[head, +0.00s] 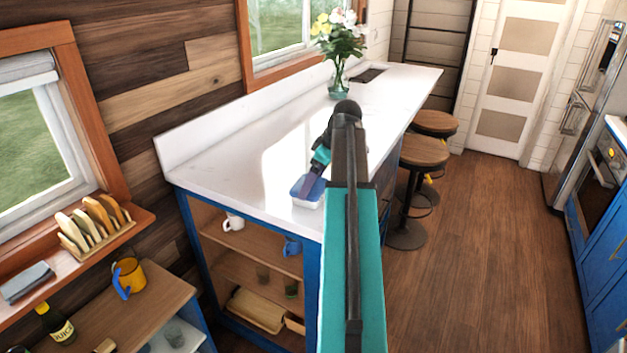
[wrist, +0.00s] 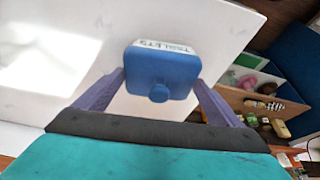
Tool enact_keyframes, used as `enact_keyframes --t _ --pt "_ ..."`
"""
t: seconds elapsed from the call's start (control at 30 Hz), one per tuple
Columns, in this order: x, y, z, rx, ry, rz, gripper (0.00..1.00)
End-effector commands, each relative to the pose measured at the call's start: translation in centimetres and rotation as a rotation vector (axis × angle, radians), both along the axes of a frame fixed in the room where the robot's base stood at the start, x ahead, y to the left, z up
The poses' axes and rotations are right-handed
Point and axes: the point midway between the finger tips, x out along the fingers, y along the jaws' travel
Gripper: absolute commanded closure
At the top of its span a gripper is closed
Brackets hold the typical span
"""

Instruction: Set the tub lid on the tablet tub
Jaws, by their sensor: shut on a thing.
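The tub lid (wrist: 160,75) is blue with a round knob, and my gripper (wrist: 161,84) is shut on it, one purple finger at each side. The white tablet tub (wrist: 165,46) shows past the lid's far edge, with a printed label. In the head view the lid (head: 298,184) is at the tub (head: 306,203), near the counter's front edge, with my gripper (head: 312,184) over it. The lid hides the tub's opening. I cannot tell whether the lid rests on the rim or is slightly above it.
The white counter (head: 240,165) is clear around the tub. A flower vase (head: 339,82) stands far back. Open shelves below hold a white mug (head: 233,223) and a blue mug (head: 292,246). Stools (head: 424,151) stand along the right side.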

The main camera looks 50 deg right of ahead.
Motion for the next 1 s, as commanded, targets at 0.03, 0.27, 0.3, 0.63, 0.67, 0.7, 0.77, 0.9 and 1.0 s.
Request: enact_keyframes --t 0.03,0.27,0.3,0.63,0.67,0.7,0.77,0.9,1.0 --pt "0.0 0.0 0.0 0.0 0.0 0.0 0.32" --pt "0.0 0.0 0.0 0.0 0.0 0.0 0.0" --pt "0.0 0.0 0.0 0.0 0.0 0.0 0.0" --pt "-0.1 -0.1 0.4 -0.001 0.0 0.0 0.0" --pt "-0.2 -0.1 0.5 -0.001 -0.001 0.0 0.0" --pt "-0.3 -0.2 0.7 -0.001 -0.002 -0.001 0.0" --pt "-0.4 -0.3 1.1 -0.001 -0.001 -0.002 0.0" --pt "-0.9 -0.5 2.3 -0.002 -0.002 -0.002 0.0" --pt "-1.3 -0.6 3.3 -0.001 -0.001 -0.002 0.0"
